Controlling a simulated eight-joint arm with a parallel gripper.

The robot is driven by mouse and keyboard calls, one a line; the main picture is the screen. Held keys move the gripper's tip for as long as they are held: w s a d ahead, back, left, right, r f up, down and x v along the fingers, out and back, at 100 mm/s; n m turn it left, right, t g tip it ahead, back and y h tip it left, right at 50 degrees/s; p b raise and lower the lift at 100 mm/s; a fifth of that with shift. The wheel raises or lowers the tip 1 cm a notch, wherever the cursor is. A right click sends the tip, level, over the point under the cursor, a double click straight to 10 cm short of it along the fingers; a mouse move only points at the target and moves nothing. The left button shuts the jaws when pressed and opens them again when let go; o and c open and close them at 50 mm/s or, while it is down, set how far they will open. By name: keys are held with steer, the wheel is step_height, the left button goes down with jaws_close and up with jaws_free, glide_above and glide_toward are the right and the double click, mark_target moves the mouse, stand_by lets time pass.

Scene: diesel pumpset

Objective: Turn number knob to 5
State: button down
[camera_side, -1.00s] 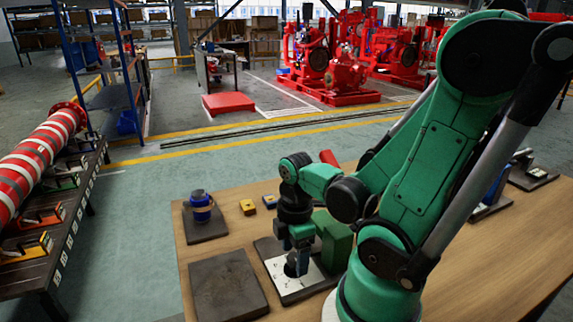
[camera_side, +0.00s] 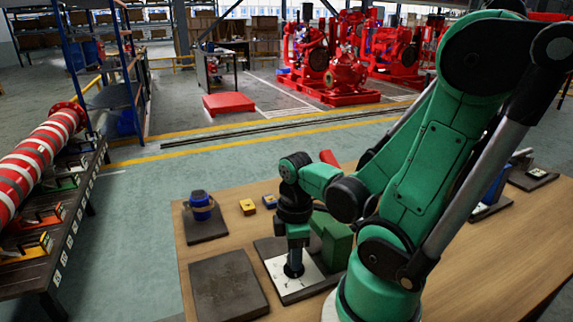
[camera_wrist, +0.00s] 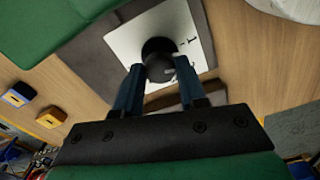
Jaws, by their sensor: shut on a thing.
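The number knob (camera_wrist: 158,58) is dark and round with a pale mark on it, set on a white dial plate (camera_wrist: 196,22). In the side view the knob (camera_side: 293,270) stands on the plate just below my gripper. My gripper (camera_wrist: 158,72) has its two fingers on either side of the knob and is shut on it. The numbers on the plate are too small or hidden to read, so the knob's setting cannot be told.
A dark square plate (camera_side: 228,287) lies left of the dial. A blue round object (camera_side: 200,200) stands on a dark base behind it. Yellow (camera_side: 248,207) and blue (camera_side: 269,201) blocks lie nearby. A green block (camera_side: 333,240) stands close to the gripper's right.

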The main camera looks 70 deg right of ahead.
steer(key=m, duration=0.4)
steer(key=shift+m, duration=0.3)
steer(key=m, duration=0.4)
steer(key=shift+m, duration=0.3)
steer(key=m, duration=0.4)
steer(key=shift+m, duration=0.3)
steer(key=m, duration=1.1)
steer(key=shift+m, duration=0.3)
steer(key=m, duration=0.3)
steer(key=shift+m, duration=2.1)
